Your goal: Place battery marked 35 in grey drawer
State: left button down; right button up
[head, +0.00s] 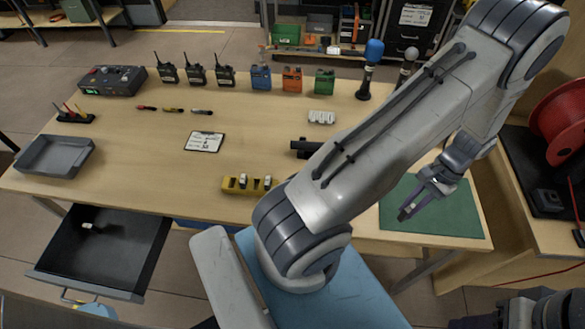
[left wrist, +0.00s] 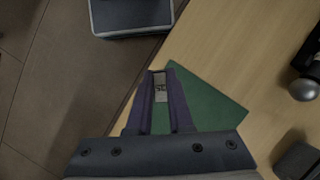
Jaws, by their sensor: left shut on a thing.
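My left gripper (head: 404,214) is over the green mat at the table's right, its fingers closed on a small grey battery (left wrist: 160,87) that shows between the fingertips in the left wrist view. Its marking is too small to read surely. In the head view the battery is mostly hidden by the fingers. The dark grey drawer (head: 142,250) stands pulled open at lower left, far from the gripper. A small pale item (head: 88,226) lies inside it. My right wrist (head: 535,312) shows at the lower right corner; its fingers cannot be made out.
A yellow holder (head: 232,186) with small batteries is at the table's front middle. A grey tray (head: 40,168) is at the left edge. The green mat (head: 455,215) is largely clear.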

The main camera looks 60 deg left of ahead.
aim_at(138, 239)
jog(key=z, duration=0.15)
jog(key=k, duration=0.85)
jog(key=u, duration=1.8)
